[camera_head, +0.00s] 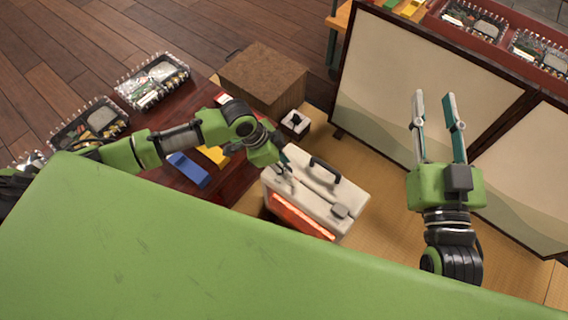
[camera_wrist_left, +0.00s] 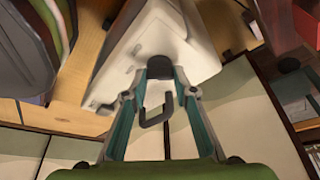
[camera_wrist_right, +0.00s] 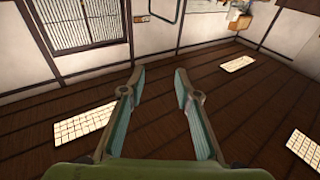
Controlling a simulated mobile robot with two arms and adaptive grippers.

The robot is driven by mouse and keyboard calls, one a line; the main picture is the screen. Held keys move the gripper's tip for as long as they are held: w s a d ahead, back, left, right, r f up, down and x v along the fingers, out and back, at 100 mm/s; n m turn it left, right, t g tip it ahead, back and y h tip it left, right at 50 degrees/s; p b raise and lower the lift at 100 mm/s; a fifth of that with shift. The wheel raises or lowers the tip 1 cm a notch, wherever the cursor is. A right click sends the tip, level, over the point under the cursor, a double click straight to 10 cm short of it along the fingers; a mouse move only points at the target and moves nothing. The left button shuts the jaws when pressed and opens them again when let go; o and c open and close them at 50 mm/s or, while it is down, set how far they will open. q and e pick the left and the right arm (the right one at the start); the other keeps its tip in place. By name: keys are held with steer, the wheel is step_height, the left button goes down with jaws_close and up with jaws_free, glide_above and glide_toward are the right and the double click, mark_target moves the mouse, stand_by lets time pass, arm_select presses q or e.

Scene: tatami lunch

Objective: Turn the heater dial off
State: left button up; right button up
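The heater (camera_head: 318,194) is a white box with a dark handle on top and an orange glowing front. My left gripper (camera_head: 284,172) is at the left end of its top; its arm partly hides that end. In the left wrist view a dark round knob, apparently the dial (camera_wrist_left: 158,68), sits between the left fingertips. They look closed in against its two sides. The heater's pale casing (camera_wrist_left: 195,50) and the hook-shaped handle (camera_wrist_left: 157,108) also show there. The dial's pointer cannot be made out. My right gripper (camera_head: 436,96) is open and empty, in front of the folding screen.
A folding screen (camera_head: 380,85) stands at the right, behind the heater. A brown box (camera_head: 265,72) and a small white cube (camera_head: 296,124) stand behind. Tatami is clear right of the heater.

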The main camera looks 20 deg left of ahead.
arm_select(q)
steer(key=m+g+p, duration=0.1)
steer(key=m, duration=0.2)
steer(key=shift+w+r, duration=0.1)
steer(key=shift+w, duration=0.05)
steer(key=shift+m+g, duration=0.3)
steer(key=shift+m, duration=0.6)
arm_select(e)
step_height(320, 180, down, 8)
steer(key=d+g+h, duration=0.1)
steer(key=g, duration=0.3)
arm_select(q)
steer(key=shift+m+g, duration=0.4)
steer(key=shift+m, duration=0.4)
steer(key=shift+m+g, duration=0.6)
steer(key=shift+m, duration=0.8)
arm_select(e)
steer(key=shift+a+r+t, duration=0.15)
steer(key=shift+r+t, duration=0.4)
steer(key=shift+r, duration=0.55)
steer(key=shift+a+r+t, duration=0.1)
steer(key=shift+r+t, duration=0.45)
steer(key=shift+r, duration=0.5)
arm_select(q)
steer(key=o, duration=1.1)
steer(key=shift+w, duration=0.1)
